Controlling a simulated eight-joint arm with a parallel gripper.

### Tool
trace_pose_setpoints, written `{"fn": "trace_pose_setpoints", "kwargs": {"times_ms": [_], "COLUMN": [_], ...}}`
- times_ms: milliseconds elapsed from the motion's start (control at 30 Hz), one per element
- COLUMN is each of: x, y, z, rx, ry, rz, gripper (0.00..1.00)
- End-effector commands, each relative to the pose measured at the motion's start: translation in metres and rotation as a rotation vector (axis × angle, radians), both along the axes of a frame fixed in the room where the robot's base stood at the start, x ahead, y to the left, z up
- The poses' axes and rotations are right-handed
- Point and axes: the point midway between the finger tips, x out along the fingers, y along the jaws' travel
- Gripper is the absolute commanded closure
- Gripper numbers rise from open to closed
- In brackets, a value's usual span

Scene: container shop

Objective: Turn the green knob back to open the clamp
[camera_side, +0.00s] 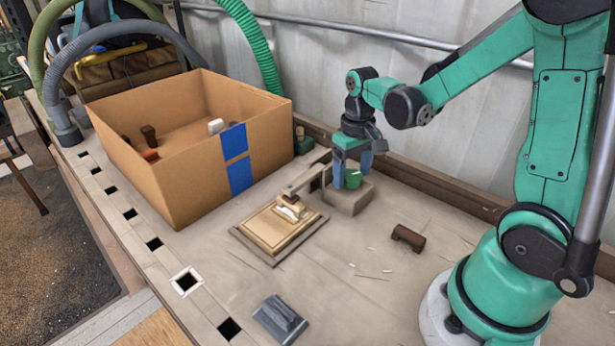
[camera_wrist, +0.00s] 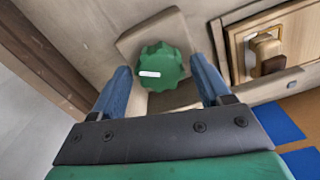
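The green knob (camera_side: 353,180) sits on a grey-brown block (camera_side: 345,201) in the side view. In the wrist view the knob (camera_wrist: 159,67) is a lobed disc with a white mark lying roughly crosswise. The clamp's flat arm (camera_side: 303,181) reaches left from the block over a wooden panel (camera_side: 264,231), ending near a dark and cream piece (camera_side: 291,208) on it. My gripper (camera_side: 352,167) points down at the knob. In the wrist view its blue fingers (camera_wrist: 160,68) stand either side of the knob, with a visible gap on each side. Whether the clamp presses is unclear.
A large open cardboard box (camera_side: 187,186) with blue tape stands left of the panel. A dark brown cylinder (camera_side: 408,237) lies to the right. A grey handled tool (camera_side: 280,319) lies at the front. A wall ledge (camera_side: 437,185) runs behind the block.

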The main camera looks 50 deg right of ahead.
Motion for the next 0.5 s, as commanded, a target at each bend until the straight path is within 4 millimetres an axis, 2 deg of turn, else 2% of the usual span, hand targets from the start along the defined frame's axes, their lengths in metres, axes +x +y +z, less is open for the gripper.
{"fn": "trace_pose_setpoints", "kwargs": {"times_ms": [33, 200, 233, 500], "x": [0.0000, 0.0000, 0.0000, 0.0000], "y": [0.0000, 0.0000, 0.0000, -0.0001], "z": [0.0001, 0.0002, 0.0002, 0.0002], "rx": [0.000, 0.000, 0.000, 0.000], "ry": [0.000, 0.000, 0.000, 0.001], "rz": [0.000, 0.000, 0.000, 0.032], "gripper": [0.46, 0.95, 0.99, 0.99]}}
